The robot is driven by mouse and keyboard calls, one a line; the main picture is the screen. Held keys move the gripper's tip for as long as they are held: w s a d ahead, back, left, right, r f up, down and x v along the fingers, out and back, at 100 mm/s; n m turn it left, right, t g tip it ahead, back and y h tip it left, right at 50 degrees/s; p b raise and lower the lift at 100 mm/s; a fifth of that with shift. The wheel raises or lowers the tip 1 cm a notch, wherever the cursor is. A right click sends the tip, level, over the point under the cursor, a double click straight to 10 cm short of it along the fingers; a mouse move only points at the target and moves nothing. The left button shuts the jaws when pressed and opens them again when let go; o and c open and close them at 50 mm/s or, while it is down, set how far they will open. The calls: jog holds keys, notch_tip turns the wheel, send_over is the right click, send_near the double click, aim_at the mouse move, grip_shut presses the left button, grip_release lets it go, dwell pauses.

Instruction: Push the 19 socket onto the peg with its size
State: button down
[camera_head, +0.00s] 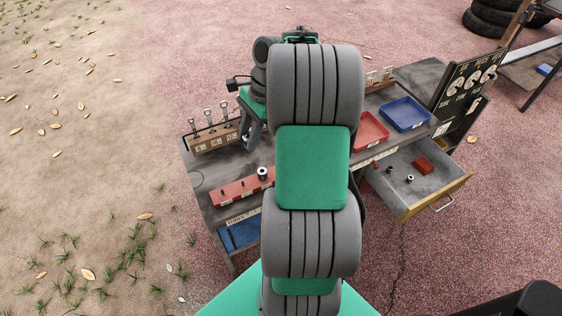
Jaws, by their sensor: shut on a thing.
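My gripper (248,132) shows only partly, left of my large arm links, pointing down over the cart top. It is shut on a small dark thing at its fingertips, taken to be the 19 socket (245,139); its size mark is too small to read. A red peg rail (236,190) lies on the cart's front left, with small pegs and labels along its front. A dark socket with a pale top (262,173) stands at the rail's right end. My arm hides the rail's surroundings to the right.
A brown rack (213,138) with several upright tools stands at the back left. A red tray (370,130) and a blue tray (404,113) sit right. An open drawer (436,192) holds small dark parts and a red block. A black tool board (468,85) stands beyond.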

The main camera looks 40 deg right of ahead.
jog(key=s+d+f+m+t+h+b, duration=0.1)
jog(key=s+d+f+m+t+b, duration=0.1)
jog(key=d+f+m, duration=0.5)
jog(key=shift+s+d+f+m+b, duration=0.4)
jog(key=shift+s+d+b, duration=0.45)
jog(key=shift+d, duration=0.3)
jog(key=shift+w+r+t+p, duration=0.15)
jog(key=shift+r+t+p, duration=0.15)
jog(key=shift+p, duration=0.4)
jog(key=shift+a+f+b, duration=0.1)
jog(key=shift+f+b, duration=0.9)
jog(key=shift+f, duration=2.15)
jog(key=shift+p, duration=1.75)
jog(key=shift+f+b, duration=0.35)
jog(key=shift+f, duration=1.3)
